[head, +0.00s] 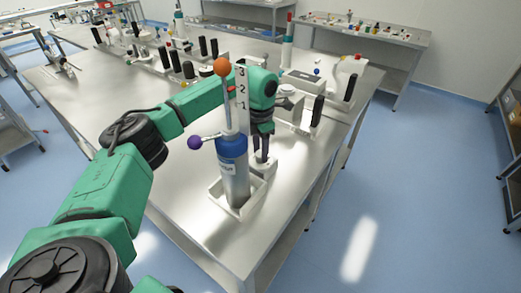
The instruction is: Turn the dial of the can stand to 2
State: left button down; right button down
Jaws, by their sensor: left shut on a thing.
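The can stand (238,120) is on the near part of the steel table. It has an upright white scale marked 3, 2, 1 from top to bottom, an orange ball on top and a purple ball on a side lever. A small red mark shows beside the scale near the 2. A blue and grey can (233,172) stands upright in its tray. My left gripper (262,158) points down just right of and behind the can, its dark fingers shut on a small part at the stand's pale base. That part is mostly hidden, so I cannot clearly see the dial. My right gripper is out of view.
Behind are pale fixtures with black handles (317,112) and a white device (349,75) at the table's right edge. More equipment fills the table's far end. A shelf table (365,38) stands by the wall. The blue floor on the right is clear.

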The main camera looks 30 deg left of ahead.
pick_arm(q)
jog(key=shift+r+m, duration=0.15)
jog(key=shift+m, duration=0.15)
jog(key=shift+w, duration=0.1)
jog(key=shift+c, duration=2.2)
grip_release()
jog(key=shift+r, duration=0.35)
notch_tip(320, 180, up, 14)
jog(key=b, duration=0.2)
jog(key=shift+f, duration=0.15)
